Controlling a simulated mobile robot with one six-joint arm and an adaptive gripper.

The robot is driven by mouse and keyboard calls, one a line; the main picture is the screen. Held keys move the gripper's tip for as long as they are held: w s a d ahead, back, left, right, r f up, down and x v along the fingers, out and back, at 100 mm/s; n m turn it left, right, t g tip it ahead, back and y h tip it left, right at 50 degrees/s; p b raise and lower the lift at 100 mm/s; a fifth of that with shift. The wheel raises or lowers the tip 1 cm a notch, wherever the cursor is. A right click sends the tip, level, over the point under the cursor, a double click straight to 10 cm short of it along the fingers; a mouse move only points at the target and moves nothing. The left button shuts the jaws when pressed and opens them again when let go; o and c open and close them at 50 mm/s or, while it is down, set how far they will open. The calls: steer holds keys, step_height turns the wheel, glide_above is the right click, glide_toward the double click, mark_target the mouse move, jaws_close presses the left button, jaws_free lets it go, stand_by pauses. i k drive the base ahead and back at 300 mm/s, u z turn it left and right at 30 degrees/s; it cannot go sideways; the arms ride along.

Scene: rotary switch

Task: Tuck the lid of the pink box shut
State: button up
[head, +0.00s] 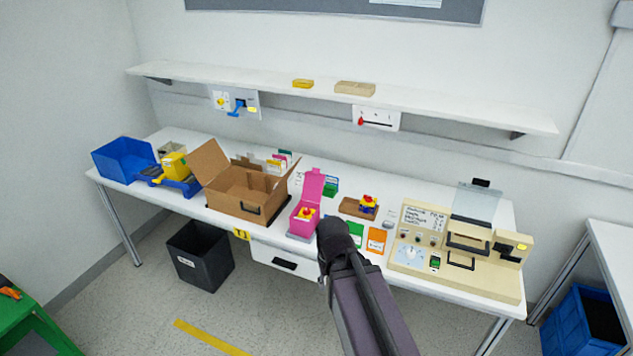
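The pink box (301,222) stands near the front edge of the white table. Its pink lid (313,184) is raised upright at the back, so the box is open. A small red and yellow item (305,213) shows inside it. My arm reaches up from the bottom of the head view, and its dark end (335,236) is just right of and in front of the box. It appears apart from the box, but depth is hard to judge. The fingers cannot be made out, so whether my gripper is open or shut is hidden.
An open cardboard box (236,196) stands left of the pink box, its flaps spread. A beige control panel (462,252) fills the table's right end. A shelf (430,104) overhangs the back.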

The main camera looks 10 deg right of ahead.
mark_target(314, 181)
steer(key=k, duration=0.25)
steer(key=u, duration=0.05)
steer(key=i, duration=1.2)
steer(key=z, duration=0.25)
